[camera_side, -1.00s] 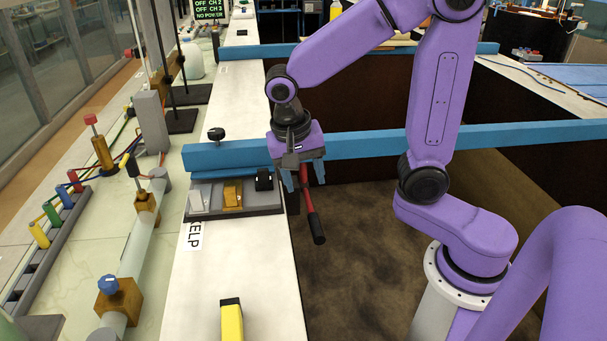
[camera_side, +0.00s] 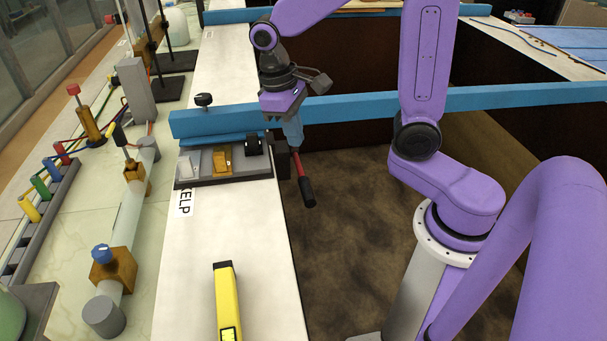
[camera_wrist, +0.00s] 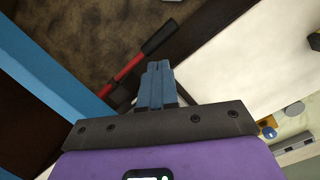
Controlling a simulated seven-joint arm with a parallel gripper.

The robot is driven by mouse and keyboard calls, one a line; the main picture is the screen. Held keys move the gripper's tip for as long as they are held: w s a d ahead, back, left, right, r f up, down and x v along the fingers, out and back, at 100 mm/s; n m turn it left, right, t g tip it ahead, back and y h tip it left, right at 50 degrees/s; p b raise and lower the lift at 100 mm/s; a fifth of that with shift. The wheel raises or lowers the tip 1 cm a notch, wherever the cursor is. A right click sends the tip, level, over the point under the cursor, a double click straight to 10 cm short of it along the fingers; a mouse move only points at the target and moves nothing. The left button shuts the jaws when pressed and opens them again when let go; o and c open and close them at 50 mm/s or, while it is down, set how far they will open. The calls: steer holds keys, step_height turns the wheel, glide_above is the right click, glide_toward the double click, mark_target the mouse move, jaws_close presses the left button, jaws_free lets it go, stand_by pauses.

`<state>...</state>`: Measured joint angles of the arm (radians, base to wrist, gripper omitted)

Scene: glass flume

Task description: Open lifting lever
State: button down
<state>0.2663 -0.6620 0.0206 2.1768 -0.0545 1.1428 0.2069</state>
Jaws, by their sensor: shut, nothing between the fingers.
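The lifting lever (camera_side: 306,188) has a red shaft and a black grip. In the side view it slants down over the dark brown floor beside the white ledge's right edge. In the wrist view the lever (camera_wrist: 159,38) runs from upper right to lower left, just beyond my fingertips. My gripper (camera_side: 295,146) points down at the lever's upper end, by a dark mount at the ledge edge. Its blue fingers (camera_wrist: 157,68) are together and empty. Whether they touch the lever I cannot tell. The lever's pivot end is partly hidden behind the fingers.
A blue beam (camera_side: 420,104) crosses behind my gripper. A panel with white, amber and black blocks (camera_side: 222,163) sits left of it on the white ledge (camera_side: 205,265). A yellow device (camera_side: 226,295) lies nearer. The brown floor area (camera_side: 345,240) is open.

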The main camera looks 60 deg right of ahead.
mark_target(305, 190)
steer(key=w+d+n+g+y, duration=0.1)
steer(key=d+n+y, duration=0.1)
steer(key=n, duration=1)
steer(key=w+d+n+y, duration=0.1)
steer(key=w+d+n, duration=0.1)
steer(key=n, duration=1.1)
steer(key=shift+y, duration=0.3)
steer(key=x, duration=1.2)
steer(key=shift+s+d, duration=0.15)
steer(key=shift+s, duration=0.15)
steer(key=shift+s+f, duration=0.1)
steer(key=shift+f, duration=0.5)
steer(key=shift+f, duration=0.1)
